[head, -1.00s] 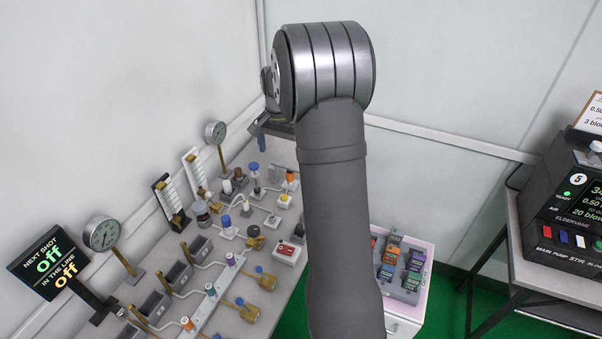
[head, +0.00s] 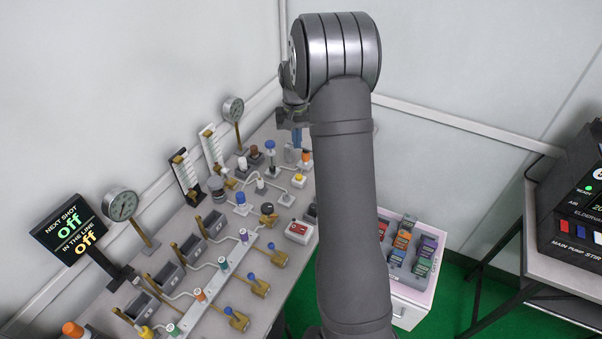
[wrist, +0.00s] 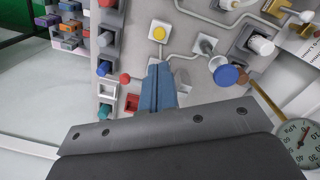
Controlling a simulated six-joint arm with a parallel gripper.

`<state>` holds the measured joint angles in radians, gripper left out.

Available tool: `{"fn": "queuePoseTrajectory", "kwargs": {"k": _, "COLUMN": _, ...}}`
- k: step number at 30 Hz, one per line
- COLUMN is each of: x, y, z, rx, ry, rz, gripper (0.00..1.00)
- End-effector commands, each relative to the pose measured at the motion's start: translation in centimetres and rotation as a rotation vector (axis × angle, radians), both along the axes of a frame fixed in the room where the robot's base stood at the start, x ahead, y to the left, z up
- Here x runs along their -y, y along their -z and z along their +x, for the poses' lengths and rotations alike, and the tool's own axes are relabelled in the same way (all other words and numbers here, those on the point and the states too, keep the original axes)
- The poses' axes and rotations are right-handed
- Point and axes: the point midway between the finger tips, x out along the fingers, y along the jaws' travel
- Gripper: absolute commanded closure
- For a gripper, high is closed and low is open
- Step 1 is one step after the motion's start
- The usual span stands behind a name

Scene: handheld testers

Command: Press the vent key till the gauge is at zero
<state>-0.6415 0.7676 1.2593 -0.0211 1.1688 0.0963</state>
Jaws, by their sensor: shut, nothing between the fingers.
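My gripper (head: 292,153) is over the far end of the bench, its blue fingers pointing down; in the wrist view its fingers (wrist: 158,85) are shut with nothing between them. A yellow-orange round key on a white square base (wrist: 159,33) lies just past the fingertips; I cannot read any label marking it as the vent key. The far gauge (head: 233,109) stands on a post.
A blue-topped post (wrist: 227,75) stands right of the fingers. White piping and several small fittings cover the bench. A red-labelled box (head: 299,230), a nearer gauge (head: 121,205) and an "Off" display (head: 68,230) stand nearer. A tray of coloured blocks (head: 426,266) is at right.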

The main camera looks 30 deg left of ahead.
Motion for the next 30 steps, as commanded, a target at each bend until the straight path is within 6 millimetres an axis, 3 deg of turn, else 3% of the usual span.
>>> {"fn": "queuePoseTrajectory", "kwargs": {"k": 6, "x": -0.3, "y": 2.9, "z": 0.2, "rx": -0.035, "ry": -0.273, "rz": -0.013, "gripper": 1.00}}
{"fn": "queuePoseTrajectory", "kwargs": {"k": 11, "x": -0.4, "y": 3.9, "z": 0.3, "rx": -0.048, "ry": -0.377, "rz": -0.015, "gripper": 1.00}}
{"fn": "queuePoseTrajectory", "kwargs": {"k": 25, "x": -0.4, "y": 4.3, "z": 0.3, "rx": -0.052, "ry": -0.401, "rz": -0.016, "gripper": 1.00}}
{"fn": "queuePoseTrajectory", "kwargs": {"k": 30, "x": -0.3, "y": 5.6, "z": 0.2, "rx": -0.053, "ry": -0.401, "rz": -0.016, "gripper": 1.00}}
